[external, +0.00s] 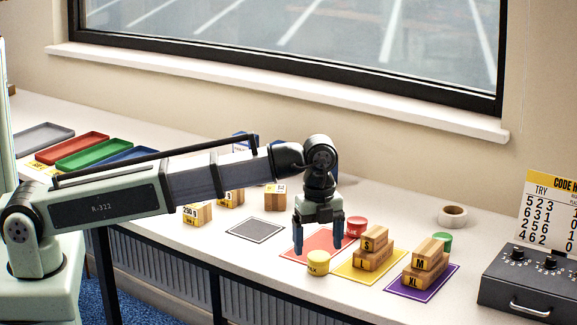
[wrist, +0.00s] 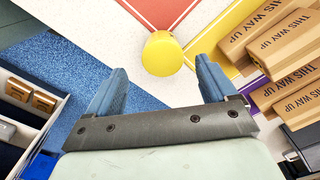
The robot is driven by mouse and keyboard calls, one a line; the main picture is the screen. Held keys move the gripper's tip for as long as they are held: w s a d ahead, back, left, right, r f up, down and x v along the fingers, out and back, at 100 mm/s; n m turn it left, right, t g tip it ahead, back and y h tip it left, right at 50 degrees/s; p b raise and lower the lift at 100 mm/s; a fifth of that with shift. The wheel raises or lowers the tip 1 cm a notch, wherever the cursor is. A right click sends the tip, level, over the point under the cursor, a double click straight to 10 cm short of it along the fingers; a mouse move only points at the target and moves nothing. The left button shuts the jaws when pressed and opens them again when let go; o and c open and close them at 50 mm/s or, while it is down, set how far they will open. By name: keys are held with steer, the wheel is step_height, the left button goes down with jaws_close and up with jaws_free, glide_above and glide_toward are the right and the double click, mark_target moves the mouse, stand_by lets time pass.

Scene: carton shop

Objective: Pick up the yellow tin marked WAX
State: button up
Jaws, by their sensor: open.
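The yellow tin (external: 318,263) stands upright on the white bench top, at the near edge of the red mat. Part of its dark marking shows in the external view. In the wrist view the yellow tin (wrist: 162,54) is seen from above, ahead of the fingertips and between their lines. My gripper (external: 319,243) points down above the red mat, with its blue fingers apart and nothing between them. It also shows open and empty in the wrist view (wrist: 160,80). The tin is apart from both fingers as far as I can see.
A red tin (external: 356,226) stands behind. Cartons marked S and L (external: 372,254) are stacked on the yellow mat, right of the tin. Cartons M and XL (external: 425,266) sit on the purple mat. A green tin (external: 442,241) and a tape roll (external: 452,215) stand farther back.

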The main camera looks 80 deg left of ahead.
mark_target(319, 256)
steer(key=shift+w+f, duration=0.2)
steer(key=shift+f, duration=2.25)
steer(key=shift+c, duration=0.3)
steer(key=c, duration=1.1)
